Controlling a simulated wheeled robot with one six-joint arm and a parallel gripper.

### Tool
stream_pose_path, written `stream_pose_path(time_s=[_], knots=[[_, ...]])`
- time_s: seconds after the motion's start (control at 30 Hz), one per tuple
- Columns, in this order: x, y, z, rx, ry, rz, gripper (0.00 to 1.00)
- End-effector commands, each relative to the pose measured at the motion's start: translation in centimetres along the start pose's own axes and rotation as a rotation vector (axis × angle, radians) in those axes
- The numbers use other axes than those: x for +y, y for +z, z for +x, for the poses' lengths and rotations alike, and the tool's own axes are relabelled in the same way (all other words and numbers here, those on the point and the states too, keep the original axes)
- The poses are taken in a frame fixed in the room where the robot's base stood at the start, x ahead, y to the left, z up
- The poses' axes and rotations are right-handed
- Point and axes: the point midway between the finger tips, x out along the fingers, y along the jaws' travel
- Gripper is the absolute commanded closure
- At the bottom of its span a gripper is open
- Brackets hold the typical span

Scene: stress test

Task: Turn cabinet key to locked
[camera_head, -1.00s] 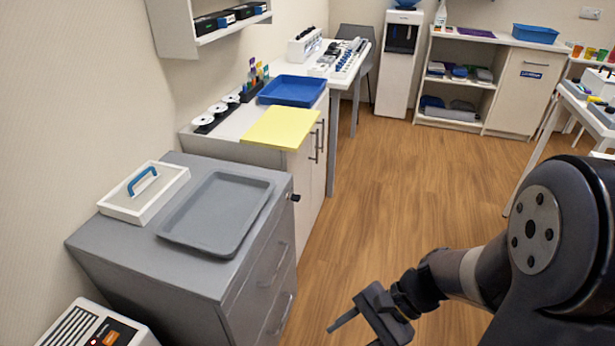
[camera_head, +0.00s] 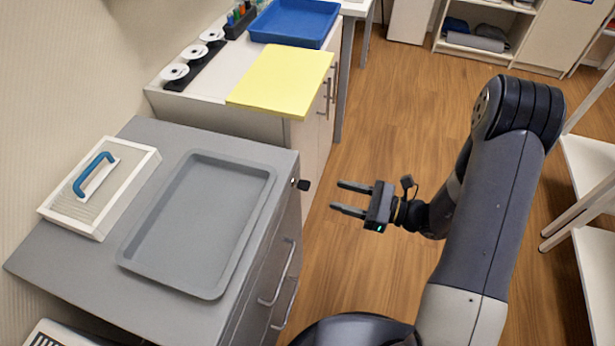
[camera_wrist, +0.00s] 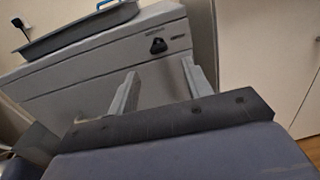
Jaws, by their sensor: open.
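The grey cabinet (camera_head: 248,300) stands at the left in the head view. Its black key (camera_head: 304,185) sticks out of the upper front face near the far corner. In the wrist view the key (camera_wrist: 158,46) sits on the grey front panel, with small dark markings to either side that are too blurred to read. My gripper (camera_head: 337,198) is open and empty, a short gap to the right of the key, with its fingers pointing at the cabinet. In the wrist view my two fingers (camera_wrist: 158,80) stand apart, just below the key.
A grey tray (camera_head: 200,282) and a white box with a blue handle (camera_head: 62,212) lie on the cabinet top. A yellow board (camera_head: 280,82) overhangs the white counter behind. Two drawer handles (camera_head: 277,278) protrude below the key. A white shelf stand (camera_head: 590,160) is at the right.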

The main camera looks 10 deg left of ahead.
Motion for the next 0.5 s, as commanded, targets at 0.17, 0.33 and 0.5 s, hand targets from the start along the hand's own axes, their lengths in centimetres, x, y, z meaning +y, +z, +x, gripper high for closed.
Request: stream_pose_path(time_s=[0.17, 0.33, 0.5], knots=[[0.2, 0.0, 2.8, 0.001, 0.008, -0.001, 0.53], [0.2, 0.0, 5.6, 0.002, 0.008, -0.002, 0.53], [0.2, 0.0, 7.9, 0.002, 0.007, -0.002, 0.53]])
